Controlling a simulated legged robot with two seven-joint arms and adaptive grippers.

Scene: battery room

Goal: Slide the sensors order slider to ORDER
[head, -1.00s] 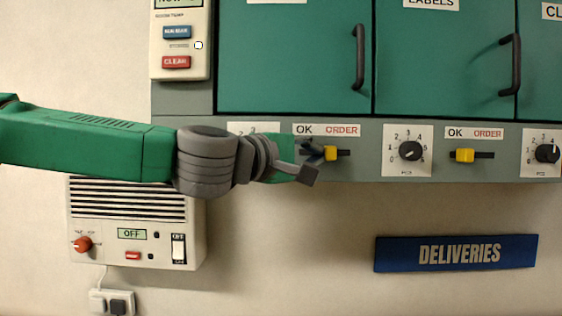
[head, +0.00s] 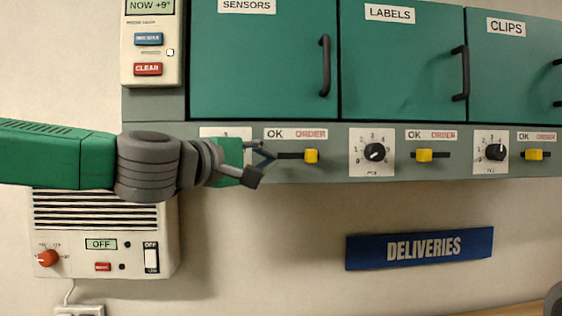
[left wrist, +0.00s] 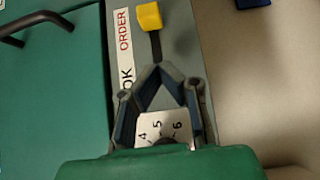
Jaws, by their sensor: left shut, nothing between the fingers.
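The sensors slider has a yellow knob (head: 311,156) on a dark slot, below the OK/ORDER label (head: 296,134) under the SENSORS door (head: 262,60). The knob sits at the right end, under the word ORDER. In the left wrist view the yellow knob (left wrist: 149,16) is at the far end of its slot beside ORDER. My left gripper (head: 270,156) is shut and empty, at the left part of the slot under OK, with a gap to the knob. Its closed fingertips (left wrist: 160,70) point along the slot. My right gripper is not in view.
The sensors dial plate (left wrist: 170,127) is partly hidden behind my left gripper. The LABELS slider (head: 424,155) and CLIPS slider (head: 534,154) lie to the right. A heater-like box (head: 100,240) is below my arm; a DELIVERIES sign (head: 420,248) hangs below the cabinet.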

